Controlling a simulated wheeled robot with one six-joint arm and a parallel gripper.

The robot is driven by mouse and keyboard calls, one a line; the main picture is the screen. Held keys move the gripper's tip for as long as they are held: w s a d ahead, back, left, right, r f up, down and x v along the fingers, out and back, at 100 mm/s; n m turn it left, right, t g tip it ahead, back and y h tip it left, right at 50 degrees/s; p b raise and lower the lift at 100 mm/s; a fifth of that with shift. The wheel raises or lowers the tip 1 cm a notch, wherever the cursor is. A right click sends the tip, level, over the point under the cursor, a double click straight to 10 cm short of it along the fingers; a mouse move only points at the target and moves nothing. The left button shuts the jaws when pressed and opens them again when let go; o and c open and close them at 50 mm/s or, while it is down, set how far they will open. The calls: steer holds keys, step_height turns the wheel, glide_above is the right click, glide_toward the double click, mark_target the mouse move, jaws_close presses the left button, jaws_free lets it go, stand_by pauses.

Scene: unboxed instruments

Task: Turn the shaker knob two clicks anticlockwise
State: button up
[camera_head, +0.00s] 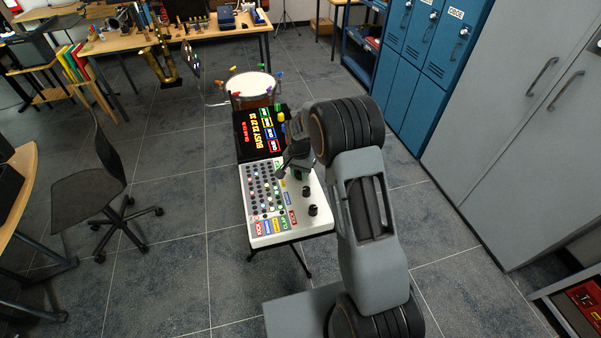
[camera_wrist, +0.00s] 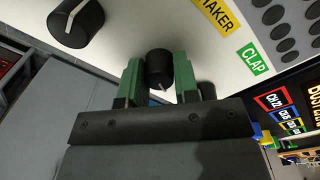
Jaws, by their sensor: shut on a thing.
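The white drum machine (camera_head: 268,228) stands on a stand in the head view, with rows of small buttons at left and black knobs at right. In the wrist view, my gripper (camera_wrist: 159,70) has its green fingers on either side of a black knob (camera_wrist: 158,64) and is shut on it. A small white pointer mark shows on the knob's near edge. A yellow label (camera_wrist: 216,14), cut off at the top and ending in "AKER", sits beside this knob. In the head view, my gripper (camera_head: 298,173) is over the machine's far right part, and my arm hides the held knob.
A larger-looking black knob (camera_wrist: 77,22) with a white line is at upper left. Another dark knob (camera_wrist: 207,90) is partly hidden behind the right finger. A green CLAP label (camera_wrist: 254,58) is nearby. A lit display box (camera_head: 252,135) and a drum (camera_head: 250,88) stand beyond the machine.

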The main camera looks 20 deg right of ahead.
mark_target(299, 172)
steer(key=n+b, duration=0.2)
steer(key=n, duration=0.3)
steer(key=shift+n, duration=0.4)
steer(key=n+b, duration=0.2)
steer(key=n, duration=0.3)
steer(key=shift+r+n, duration=0.1)
steer(key=shift+n, duration=0.2)
steer(key=o, duration=0.9)
steer(key=r, duration=1.3)
steer(key=shift+a+r+b, duration=0.25)
steer(key=shift+r+b, duration=0.1)
